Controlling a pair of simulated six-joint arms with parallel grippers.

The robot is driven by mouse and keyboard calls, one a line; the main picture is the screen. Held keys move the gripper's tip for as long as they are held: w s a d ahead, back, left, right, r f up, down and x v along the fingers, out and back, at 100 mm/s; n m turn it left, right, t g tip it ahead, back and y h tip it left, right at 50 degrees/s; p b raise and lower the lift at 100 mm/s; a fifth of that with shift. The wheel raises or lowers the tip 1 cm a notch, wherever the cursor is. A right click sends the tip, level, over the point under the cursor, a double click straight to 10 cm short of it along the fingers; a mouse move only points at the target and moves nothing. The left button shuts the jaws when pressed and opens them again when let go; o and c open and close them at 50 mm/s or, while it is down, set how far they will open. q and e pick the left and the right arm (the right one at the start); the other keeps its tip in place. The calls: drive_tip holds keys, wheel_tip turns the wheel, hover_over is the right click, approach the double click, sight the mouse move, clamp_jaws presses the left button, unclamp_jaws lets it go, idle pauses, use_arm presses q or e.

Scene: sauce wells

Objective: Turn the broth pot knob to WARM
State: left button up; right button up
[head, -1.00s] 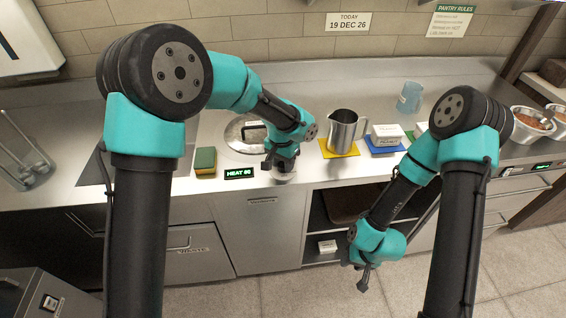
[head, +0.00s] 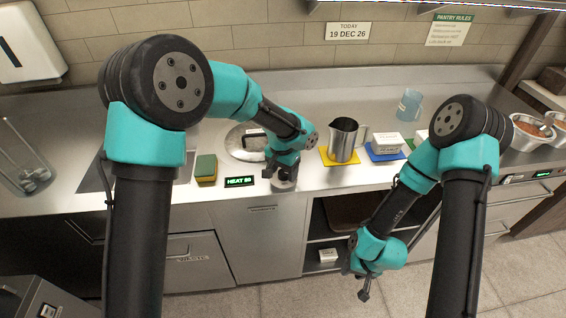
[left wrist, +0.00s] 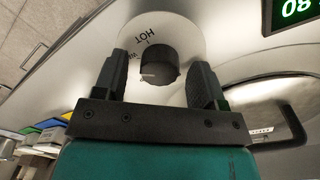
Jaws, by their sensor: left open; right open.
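The broth pot knob (left wrist: 158,66) is a dark round knob on a pale dial plate (left wrist: 185,32) in the left wrist view. HOT is printed on the plate, with part of another label starting with W beside it. The pointer line faces the left side of the knob. My left gripper (left wrist: 160,80) is open, with one finger on each side of the knob; contact cannot be told. In the head view the left gripper (head: 284,180) is over the dial, mostly hiding the knob. My right gripper (head: 364,294) is open and empty, low in front of the counter.
A green display (head: 240,182) reads HEAT 80, beside a sponge (head: 206,168). The lidded pot (head: 240,146) is behind my left gripper. A steel pitcher (head: 343,140) on a yellow mat and a white box (head: 387,141) on a blue mat stand to the right.

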sight(281, 171)
use_arm(q)
wheel_tip(281, 171, up, 17)
drive_tip(key=shift+w+a+r, duration=0.2)
drive_tip(key=shift+w+a, duration=0.05)
drive_tip(key=shift+a, duration=0.1)
idle(0.4)
drive_tip(key=s+a+f+n+g+h, duration=0.1)
drive_tip(key=s+a+f+g+h, duration=0.35)
drive_tip(key=s+f, duration=1.35)
drive_tip(key=s+a+f+n+t, duration=0.2)
drive_tip(key=a+f+n, duration=0.1)
drive_tip(key=a+f, duration=0.5)
drive_tip(key=s+a+f+n+t+y, duration=0.1)
drive_tip(key=s+a+f+n+t, duration=0.2)
drive_tip(key=a+f, duration=0.6)
wheel_tip(281, 171, down, 6)
drive_tip(key=shift+f+n+t, duration=0.1)
drive_tip(key=shift+n+t, duration=0.25)
drive_tip(key=shift+n, duration=0.45)
drive_tip(key=shift+a, duration=0.1)
